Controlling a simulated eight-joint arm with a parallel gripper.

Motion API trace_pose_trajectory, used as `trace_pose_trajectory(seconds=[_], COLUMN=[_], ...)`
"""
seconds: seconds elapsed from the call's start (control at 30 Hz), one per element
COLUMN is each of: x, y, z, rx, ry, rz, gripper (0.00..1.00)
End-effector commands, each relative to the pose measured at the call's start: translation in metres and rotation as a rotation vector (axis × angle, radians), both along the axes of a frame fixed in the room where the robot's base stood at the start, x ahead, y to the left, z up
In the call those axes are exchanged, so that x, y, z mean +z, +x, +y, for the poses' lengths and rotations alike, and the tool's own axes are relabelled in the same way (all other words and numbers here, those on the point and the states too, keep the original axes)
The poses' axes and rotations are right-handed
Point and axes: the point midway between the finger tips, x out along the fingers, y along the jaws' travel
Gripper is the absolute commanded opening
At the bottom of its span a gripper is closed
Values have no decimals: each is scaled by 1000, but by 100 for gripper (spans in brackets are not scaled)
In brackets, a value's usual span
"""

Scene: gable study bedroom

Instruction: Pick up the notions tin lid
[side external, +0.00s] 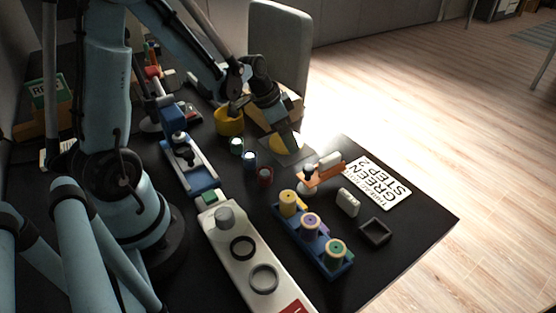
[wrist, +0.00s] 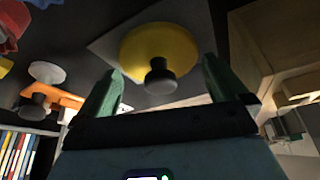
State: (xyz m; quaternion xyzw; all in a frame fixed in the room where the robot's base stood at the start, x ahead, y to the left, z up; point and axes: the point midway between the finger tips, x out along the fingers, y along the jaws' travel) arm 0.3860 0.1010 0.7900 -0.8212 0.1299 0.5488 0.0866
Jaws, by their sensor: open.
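The notions tin lid (wrist: 150,45) is a yellow disc with a dark round knob (wrist: 159,78). It lies knob up on a grey square pad (wrist: 110,42). In the side external view the lid (side external: 287,143) shows only partly below my gripper (side external: 279,126), at the back of the dark table. In the wrist view my gripper (wrist: 163,66) is open, with a green finger to each side of the knob. The knob appears between the fingertips, with gaps on both sides; I see no contact. A yellow tin (side external: 229,122) stands left of the lid.
A wooden box (side external: 290,103) stands close behind the gripper. Small pots (side external: 250,158) and an orange device (side external: 328,173) are nearby in front. A blue rack with spools (side external: 327,262) and a long white box (side external: 232,260) are nearer the front. The table edge is right of the printed card (side external: 377,187).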

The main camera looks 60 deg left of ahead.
Motion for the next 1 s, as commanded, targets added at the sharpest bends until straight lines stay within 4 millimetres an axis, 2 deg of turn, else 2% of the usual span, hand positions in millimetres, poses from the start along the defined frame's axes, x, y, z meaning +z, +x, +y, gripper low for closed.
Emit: trace_pose_trajectory(seconds=[0.17,0.43,0.67,1.0], x=[-10,-11,-11,-9], y=[4,4,4,4], z=[-1,-2,-1,-1], rx=[0,1,1,1], ry=[0,0,0,1], rz=[0,0,0,0], gripper=[100,100,66,64])
